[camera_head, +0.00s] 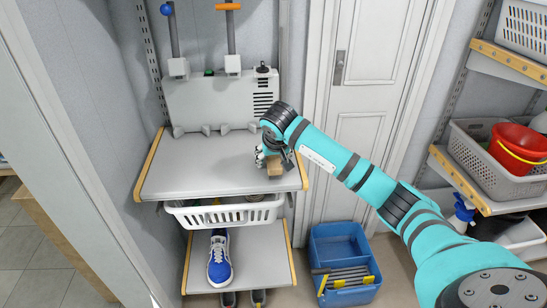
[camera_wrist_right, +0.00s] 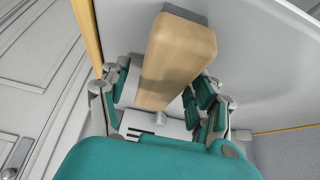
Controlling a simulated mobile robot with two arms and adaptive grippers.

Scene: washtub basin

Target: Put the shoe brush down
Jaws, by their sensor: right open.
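The shoe brush (camera_head: 275,167) is a light wooden block at the right front part of the grey shelf (camera_head: 200,170). In the right wrist view the shoe brush (camera_wrist_right: 178,55) shows large, its wooden back towards the camera and a dark grey strip at its far end. My right gripper (camera_head: 272,160) is at the brush, close to the shelf top. In the wrist view its fingers (camera_wrist_right: 160,105) stand apart on either side of the brush, with the jaws open. Whether a finger touches the brush I cannot tell. My left gripper is not in view.
A grey-white unit (camera_head: 215,105) stands at the back of the shelf. A white basket (camera_head: 225,212) hangs beneath it, and a blue shoe (camera_head: 219,260) lies on the lower shelf. A blue crate (camera_head: 340,245) stands on the floor at right. The shelf's left part is clear.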

